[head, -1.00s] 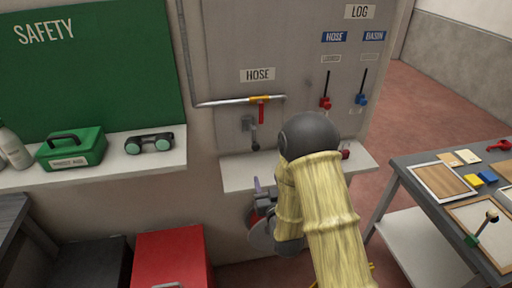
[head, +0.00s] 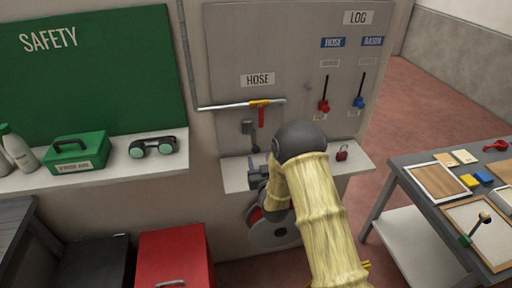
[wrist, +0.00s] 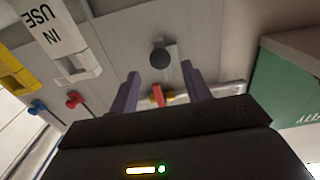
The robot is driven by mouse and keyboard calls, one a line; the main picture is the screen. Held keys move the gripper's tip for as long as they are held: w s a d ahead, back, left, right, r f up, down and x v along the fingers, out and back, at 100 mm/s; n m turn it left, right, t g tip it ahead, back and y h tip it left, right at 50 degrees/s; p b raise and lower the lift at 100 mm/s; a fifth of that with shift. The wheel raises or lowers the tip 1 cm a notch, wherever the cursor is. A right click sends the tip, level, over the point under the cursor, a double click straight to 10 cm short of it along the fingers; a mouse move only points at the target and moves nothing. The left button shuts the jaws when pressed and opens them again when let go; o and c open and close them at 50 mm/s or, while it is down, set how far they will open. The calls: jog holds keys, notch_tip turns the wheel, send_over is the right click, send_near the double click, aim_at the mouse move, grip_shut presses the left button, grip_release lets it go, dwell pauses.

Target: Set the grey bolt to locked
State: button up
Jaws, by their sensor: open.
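The grey bolt (head: 249,128) is on the wall panel, below the HOSE label and the red-handled valve. A dark stem runs down from its block to a round knob. In the wrist view its dark knob (wrist: 160,58) faces me in front of a small plate. I cannot tell from its pose whether it is locked. My gripper (wrist: 161,74) is open and empty, with one finger to each side of the knob in that picture. It seems apart from the knob. In the head view my arm hides most of the gripper.
A pipe valve with a red handle (head: 261,115) sits just above the bolt. A shelf (head: 235,178) juts out below, with a red padlock (head: 342,153) on it. A yellow tag (wrist: 15,72) and a white IN USE tag (wrist: 58,40) show in the wrist view.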

aim_at(256, 151)
jog(key=p+x, duration=0.2)
jog(key=x, duration=0.4)
jog(key=shift+w, duration=0.25)
jog(key=shift+a, duration=0.1)
grip_shut()
